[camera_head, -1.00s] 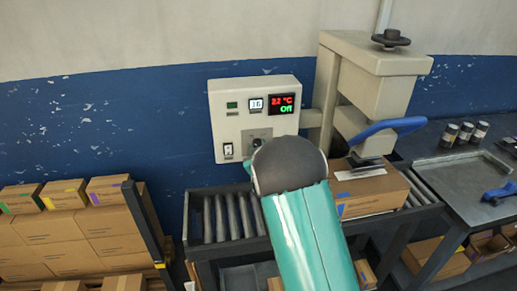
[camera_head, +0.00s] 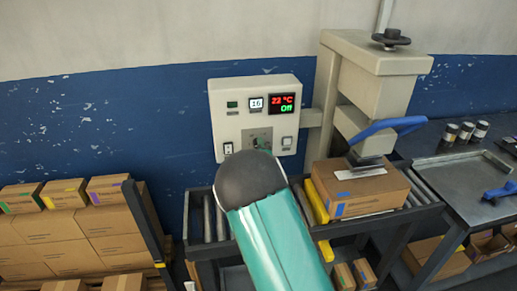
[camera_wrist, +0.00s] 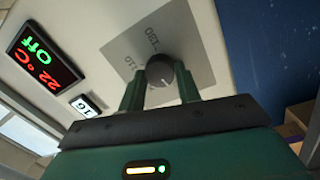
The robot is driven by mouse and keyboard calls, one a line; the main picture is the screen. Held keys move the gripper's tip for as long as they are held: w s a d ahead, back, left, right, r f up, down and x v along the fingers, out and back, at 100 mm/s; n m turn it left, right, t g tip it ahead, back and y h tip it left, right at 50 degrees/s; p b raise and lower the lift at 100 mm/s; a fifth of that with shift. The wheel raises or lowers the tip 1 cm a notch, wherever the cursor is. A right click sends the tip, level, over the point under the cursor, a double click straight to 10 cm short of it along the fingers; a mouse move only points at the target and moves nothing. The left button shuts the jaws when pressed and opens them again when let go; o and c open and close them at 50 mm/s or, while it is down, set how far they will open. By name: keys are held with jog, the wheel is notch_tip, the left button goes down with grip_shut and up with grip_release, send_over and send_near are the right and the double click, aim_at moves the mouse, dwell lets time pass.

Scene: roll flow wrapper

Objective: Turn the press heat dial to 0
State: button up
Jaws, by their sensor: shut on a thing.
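The press heat dial (camera_wrist: 160,70) is a dark round knob on a grey plate with printed numbers, 110 and 130 among those showing in the wrist view. Its pale pointer mark faces toward my gripper's palm. My gripper (camera_wrist: 160,85) has its two green fingers on either side of the dial, shut on it. In the head view my gripper (camera_head: 263,146) shows small at the control box (camera_head: 226,102), and the dial is mostly hidden there. The small white display (camera_head: 256,103) reads 16. The dark display (camera_head: 282,104) reads 22 °C in red and Off in green.
The press (camera_head: 372,80) with a blue handle (camera_head: 385,129) stands right of the control box. A carton (camera_head: 350,190) sits under it on a roller conveyor (camera_head: 208,215). A yellow bar (camera_head: 317,200) lies beside the carton. Stacked cartons (camera_head: 60,235) stand at left.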

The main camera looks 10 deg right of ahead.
jog(key=shift+n, duration=0.5)
jog(key=o, duration=1)
jog(key=shift+s, duration=0.15)
jog(key=s, duration=0.9)
jog(key=s+a, duration=0.1)
jog(key=s, duration=0.3)
jog(key=shift+s+f, duration=0.25)
jog(key=shift+f, duration=0.1)
